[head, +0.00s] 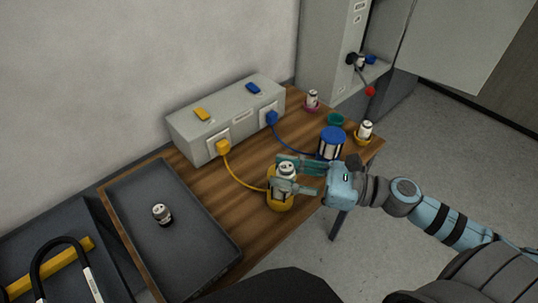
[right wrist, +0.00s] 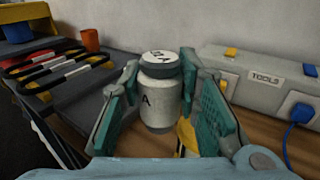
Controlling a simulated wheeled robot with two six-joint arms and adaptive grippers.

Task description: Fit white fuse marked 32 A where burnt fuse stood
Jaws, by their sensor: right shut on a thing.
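My right gripper (head: 300,178) is shut on a white fuse (head: 285,167) with a grey neck. In the right wrist view the fuse (right wrist: 160,95) stands upright between the teal finger pads, with a marking on its white top that looks like 32 A. In the head view it is in front of or above a yellow-rimmed lantern-like item (head: 279,203); whether they touch is unclear. A small white fuse with a dark lower part (head: 161,213) is on the dark tray (head: 205,247). A cabinet fitting (head: 361,61) at the top right has a small whitish part. My left gripper is out of view.
A fuse (head: 312,96) stands in a pink cup, another (head: 366,128) in a yellow cup. A green cup (head: 336,119) looks empty. The cabinet has a red-knobbed lever (head: 370,91).

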